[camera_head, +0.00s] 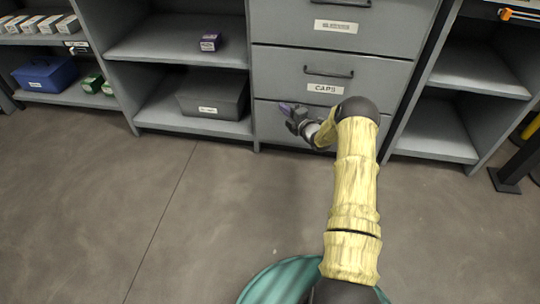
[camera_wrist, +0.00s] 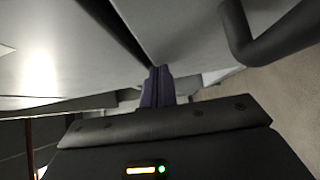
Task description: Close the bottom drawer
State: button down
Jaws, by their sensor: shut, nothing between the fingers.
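The bottom drawer (camera_head: 268,124) is the lowest grey front in the middle cabinet, below the drawer labelled CAPS (camera_head: 325,88). Its front looks about flush with the drawers above, though my arm covers its middle and right part, and its handle and label are not seen in the head view. My gripper (camera_head: 287,108) is at its upper left, close to the front. In the wrist view the dark purple fingers (camera_wrist: 157,88) are together and empty, close to a seam between grey panels. A dark bar handle (camera_wrist: 262,38) shows at the right; which drawer it belongs to is unclear.
Open shelves stand left and right of the drawers. A dark grey box (camera_head: 212,96) and a small purple box (camera_head: 210,42) sit on the left shelves. A blue case (camera_head: 45,74) is farther left. The floor (camera_head: 150,200) in front is clear.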

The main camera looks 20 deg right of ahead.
jog(key=shift+w+d+r, duration=0.1)
jog(key=shift+w+r, duration=0.2)
jog(key=shift+a+r, duration=0.1)
jog(key=shift+a, duration=0.1)
jog(key=shift+s+a+p, duration=0.1)
jog(key=shift+s+p, duration=0.25)
jog(key=a+p+v, duration=0.2)
jog(key=p+v, duration=0.4)
jog(key=v, duration=0.7)
jog(key=shift+s+f+p, duration=0.3)
jog(key=shift+s+f, duration=0.05)
jog(key=shift+s, duration=0.05)
jog(key=shift+a, duration=0.2)
